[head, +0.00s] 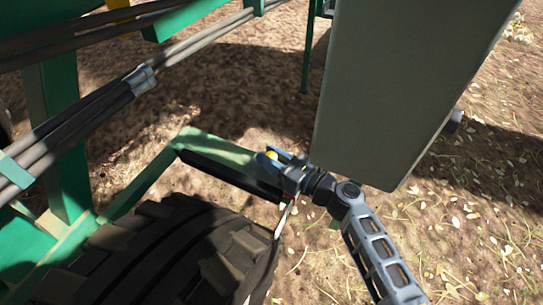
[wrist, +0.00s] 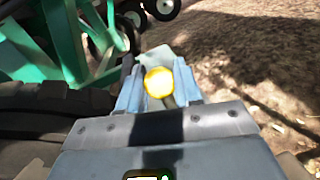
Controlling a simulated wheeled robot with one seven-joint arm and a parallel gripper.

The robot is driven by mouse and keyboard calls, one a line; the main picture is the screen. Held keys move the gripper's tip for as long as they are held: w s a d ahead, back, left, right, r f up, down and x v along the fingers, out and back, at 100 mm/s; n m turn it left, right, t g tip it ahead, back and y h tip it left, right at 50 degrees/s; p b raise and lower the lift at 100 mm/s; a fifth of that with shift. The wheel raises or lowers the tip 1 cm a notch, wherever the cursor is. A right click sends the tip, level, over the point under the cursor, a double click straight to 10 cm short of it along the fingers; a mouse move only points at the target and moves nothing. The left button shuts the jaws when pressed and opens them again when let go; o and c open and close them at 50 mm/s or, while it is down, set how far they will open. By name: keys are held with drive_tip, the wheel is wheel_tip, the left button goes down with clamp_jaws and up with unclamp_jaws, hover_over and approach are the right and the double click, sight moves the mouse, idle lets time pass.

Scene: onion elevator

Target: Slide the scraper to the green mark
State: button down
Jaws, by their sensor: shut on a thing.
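My gripper (head: 281,158) is beside the top of the big black tyre (head: 165,255) in the head view. In the wrist view its blue fingers (wrist: 158,92) are closed around a round yellow knob (wrist: 159,83). The knob also shows as a small yellow spot in the head view (head: 271,155). A dark flat bar (head: 228,176), apparently the scraper, runs along a green bracket (head: 215,147) just above the tyre and ends at my gripper. I cannot make out a separate green mark against the green frame.
A large grey-green panel (head: 400,90) hangs close to the right of my gripper. Dark hoses (head: 90,115) and green beams (head: 62,120) fill the left. Open dirt ground (head: 470,240) with scattered leaves lies at the right.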

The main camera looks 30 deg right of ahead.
drive_tip(key=s+a, duration=0.2)
drive_tip(key=a, duration=0.1)
drive_tip(key=shift+s+a, duration=0.2)
drive_tip(key=shift+s, duration=0.05)
drive_tip(key=c, duration=0.8)
unclamp_jaws()
drive_tip(key=v, duration=0.7)
drive_tip(key=shift+s+d, duration=0.2)
drive_tip(key=shift+s, duration=0.1)
